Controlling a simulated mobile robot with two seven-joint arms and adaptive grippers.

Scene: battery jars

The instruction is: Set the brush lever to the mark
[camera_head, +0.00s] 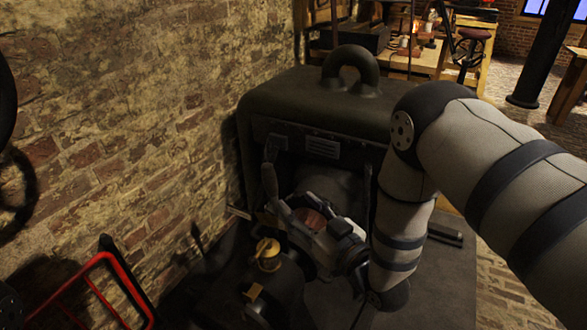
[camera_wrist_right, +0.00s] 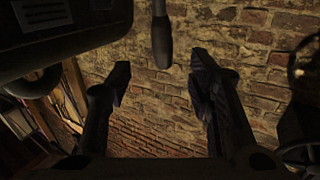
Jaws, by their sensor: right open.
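The dark machine (camera_head: 290,100) with a ring on top stands by the brick wall. A dark rounded handle (camera_head: 269,182), which looks like the brush lever's, stands at its front. In the right wrist view the handle (camera_wrist_right: 161,40) comes in from the top edge, its end in line with the gap between my fingertips. My right gripper (camera_head: 287,212) is beside the handle in the head view. In the wrist view its fingers (camera_wrist_right: 161,68) are spread, with nothing gripped. I cannot make out the mark. My left gripper is not in view.
A brass cap (camera_head: 267,252) sits just below my right gripper, near a pale strip (camera_head: 239,212). The brick wall (camera_head: 130,120) rises close on the left. A red frame (camera_head: 95,265) stands at the lower left. A workbench (camera_head: 425,58) is far behind.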

